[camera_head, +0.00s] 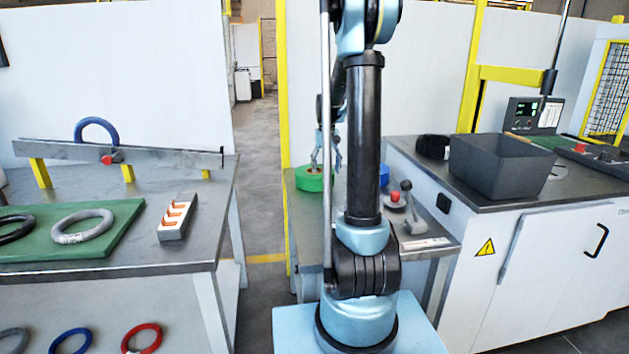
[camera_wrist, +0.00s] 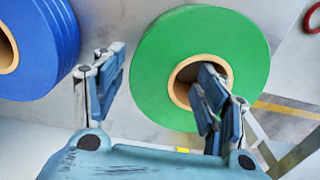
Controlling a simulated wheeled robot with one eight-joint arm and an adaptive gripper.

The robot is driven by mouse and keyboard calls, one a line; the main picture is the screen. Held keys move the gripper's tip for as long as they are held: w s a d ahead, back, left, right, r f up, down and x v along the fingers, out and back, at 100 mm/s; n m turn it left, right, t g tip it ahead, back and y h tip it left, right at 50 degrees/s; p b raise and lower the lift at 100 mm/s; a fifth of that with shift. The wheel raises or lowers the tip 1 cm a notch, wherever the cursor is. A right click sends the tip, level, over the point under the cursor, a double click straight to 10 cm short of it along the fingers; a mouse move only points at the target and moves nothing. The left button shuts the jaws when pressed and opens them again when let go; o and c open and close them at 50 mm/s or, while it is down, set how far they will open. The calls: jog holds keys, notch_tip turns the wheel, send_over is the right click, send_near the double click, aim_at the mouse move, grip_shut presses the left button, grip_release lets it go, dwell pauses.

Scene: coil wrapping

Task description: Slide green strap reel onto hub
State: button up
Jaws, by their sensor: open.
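The green strap reel (camera_wrist: 160,62) lies flat with its round cardboard core (camera_wrist: 181,84) facing the wrist camera. In the head view the green reel (camera_head: 311,180) is on the small middle table, left of my arm. My gripper (camera_wrist: 160,78) is open and empty. One finger is left of the green rim, over the gap to the blue reel. The other finger overlaps the core hole; I cannot tell whether it is inside. In the head view my gripper (camera_head: 326,152) is just above the green reel, partly hidden by my arm. I cannot make out the hub.
A blue reel (camera_wrist: 45,45) lies close left of the green one in the wrist view. A red button (camera_head: 395,197) and a lever (camera_head: 407,205) stand on the middle table. A grey bin (camera_head: 500,168) is on the right bench, coils (camera_head: 82,226) on the left table.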

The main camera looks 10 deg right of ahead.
jog(key=shift+w+f, duration=0.1)
jog(key=shift+f, duration=1.8)
jog(key=shift+c, duration=0.2)
grip_shut()
